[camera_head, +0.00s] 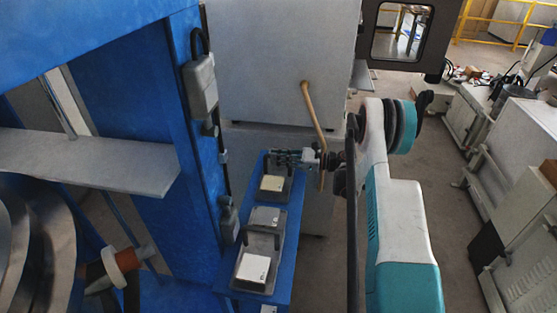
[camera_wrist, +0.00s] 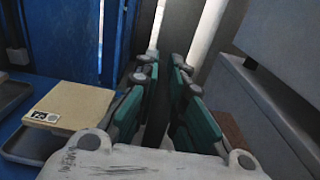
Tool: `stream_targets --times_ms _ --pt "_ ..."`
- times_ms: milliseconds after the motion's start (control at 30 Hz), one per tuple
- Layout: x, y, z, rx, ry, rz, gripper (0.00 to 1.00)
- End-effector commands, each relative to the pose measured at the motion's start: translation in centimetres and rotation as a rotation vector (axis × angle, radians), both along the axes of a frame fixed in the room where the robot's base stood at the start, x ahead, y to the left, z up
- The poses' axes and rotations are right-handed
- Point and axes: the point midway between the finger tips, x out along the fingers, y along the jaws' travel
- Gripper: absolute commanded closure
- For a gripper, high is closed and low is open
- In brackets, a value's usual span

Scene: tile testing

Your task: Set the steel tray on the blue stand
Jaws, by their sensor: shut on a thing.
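A dark steel tray (camera_head: 270,198) carrying a beige tile (camera_head: 272,183) is at the far end of the narrow blue stand (camera_head: 294,225) in the head view. Whether it touches the stand or hangs just above it cannot be told. My gripper (camera_head: 287,158) reaches in from the right and is shut at the tray's far handle. In the wrist view, my gripper's teal fingers (camera_wrist: 160,95) are close together, with the labelled tile (camera_wrist: 72,104) and part of the tray's rim (camera_wrist: 28,150) to their left. The grip on the handle itself is hidden there.
Two more trays stand nearer on the blue stand, with a grey tile (camera_head: 265,216) and a white tile (camera_head: 253,268). A blue machine frame (camera_head: 180,150) rises close on the left. A large grey cabinet (camera_head: 270,65) stands behind. Open floor (camera_head: 325,255) lies to the right.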

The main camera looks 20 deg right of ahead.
Motion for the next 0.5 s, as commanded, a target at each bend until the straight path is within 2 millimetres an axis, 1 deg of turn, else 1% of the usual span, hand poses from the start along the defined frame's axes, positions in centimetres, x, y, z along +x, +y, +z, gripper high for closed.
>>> stream_targets --times_ms 200,333,367,400,433,500 --pt "-0.01 0.01 0.16 0.002 -0.001 0.0 1.0" --pt "0.0 0.0 -0.07 0.002 -0.001 0.0 1.0" --pt "-0.01 0.0 -0.2 0.0 0.0 0.0 0.88" --pt "-0.02 0.01 -0.17 0.0 0.0 0.0 0.79" --pt "-0.01 0.0 -0.17 0.0 0.0 0.0 0.72" --pt "-0.02 0.01 -0.17 0.0 0.0 0.0 0.7"
